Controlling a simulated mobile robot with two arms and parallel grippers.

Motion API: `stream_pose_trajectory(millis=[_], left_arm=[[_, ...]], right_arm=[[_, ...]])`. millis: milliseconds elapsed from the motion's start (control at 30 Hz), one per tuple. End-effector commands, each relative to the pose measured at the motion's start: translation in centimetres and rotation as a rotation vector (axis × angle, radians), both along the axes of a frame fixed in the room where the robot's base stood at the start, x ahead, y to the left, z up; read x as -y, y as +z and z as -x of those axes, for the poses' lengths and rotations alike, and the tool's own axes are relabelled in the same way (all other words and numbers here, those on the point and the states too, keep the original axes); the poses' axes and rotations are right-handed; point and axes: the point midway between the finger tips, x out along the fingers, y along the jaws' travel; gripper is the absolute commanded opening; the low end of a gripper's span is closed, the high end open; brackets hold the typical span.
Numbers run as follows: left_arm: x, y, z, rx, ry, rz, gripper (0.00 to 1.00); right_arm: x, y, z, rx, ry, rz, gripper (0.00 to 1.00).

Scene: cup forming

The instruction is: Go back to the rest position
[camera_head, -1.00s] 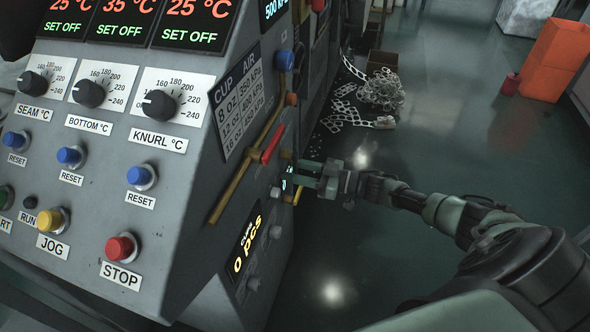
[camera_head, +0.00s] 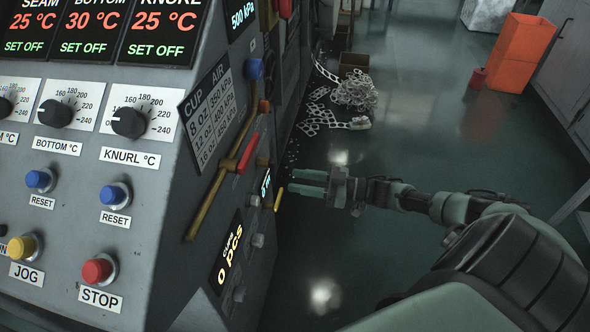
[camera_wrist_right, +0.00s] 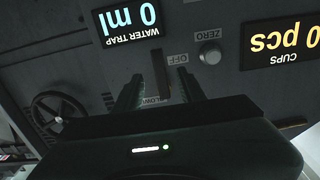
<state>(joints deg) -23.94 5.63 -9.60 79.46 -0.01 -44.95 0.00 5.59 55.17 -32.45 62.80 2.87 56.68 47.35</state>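My right gripper (camera_head: 296,182) is in the head view, just right of the machine's side panel. Its two fingers are apart and point left toward the panel, with nothing held between them. In the right wrist view the fingers (camera_wrist_right: 158,90) stand on either side of a dark lever (camera_wrist_right: 160,75) between the labels OFF and BLOW. A gap shows between the fingers and the lever. In the head view a yellow handle (camera_head: 279,198) sticks out of the panel just left of the fingertips. My left gripper is in neither view.
The machine panel (camera_head: 150,190) with dials, buttons and displays fills the left. A CUPS display (camera_head: 229,252) reads 0 pcs. The floor around my right arm is clear.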

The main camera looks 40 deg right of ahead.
Motion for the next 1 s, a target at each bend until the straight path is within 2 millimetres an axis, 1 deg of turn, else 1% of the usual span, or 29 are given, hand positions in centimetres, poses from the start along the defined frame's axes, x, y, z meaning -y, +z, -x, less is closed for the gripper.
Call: stream_pose_trajectory(millis=[333,400,467,533,567,667,700,767,800,867,900,967,1000], left_arm=[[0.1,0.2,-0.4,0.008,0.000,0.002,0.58],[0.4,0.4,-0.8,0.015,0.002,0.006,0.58],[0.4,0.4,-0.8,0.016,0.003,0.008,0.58],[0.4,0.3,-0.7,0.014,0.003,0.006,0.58],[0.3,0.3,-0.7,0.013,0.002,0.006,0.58],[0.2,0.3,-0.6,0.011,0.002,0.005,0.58],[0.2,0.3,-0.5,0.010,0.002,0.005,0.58],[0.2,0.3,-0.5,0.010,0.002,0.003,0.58],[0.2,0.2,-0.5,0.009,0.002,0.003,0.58],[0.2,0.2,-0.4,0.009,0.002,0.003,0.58],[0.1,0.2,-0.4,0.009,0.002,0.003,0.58],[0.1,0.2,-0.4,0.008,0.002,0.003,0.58],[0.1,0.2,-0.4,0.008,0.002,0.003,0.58]], right_arm=[[0.0,0.0,0.0,0.000,0.000,0.000,0.40],[-0.1,-0.1,0.0,-0.001,-0.002,0.001,0.40],[-0.4,-0.8,-0.1,-0.009,-0.017,0.004,0.40],[-1.2,-2.6,-0.3,-0.030,-0.058,0.017,0.40],[-1.7,-3.7,-0.4,-0.044,-0.086,0.027,0.40],[-3.9,-9.1,-0.2,-0.129,-0.211,0.085,0.40],[-4.8,-11.7,0.3,-0.179,-0.268,0.118,0.40],[-6.3,-15.7,1.6,-0.269,-0.349,0.178,0.40],[-7.2,-18.3,2.8,-0.338,-0.396,0.220,0.40],[-8.5,-21.9,5.2,-0.452,-0.454,0.286,0.40],[-9.4,-24.1,7.1,-0.529,-0.481,0.330,0.40],[-10.7,-26.8,10.0,-0.642,-0.508,0.388,0.40],[-11.5,-28.3,11.9,-0.710,-0.517,0.422,0.40]])
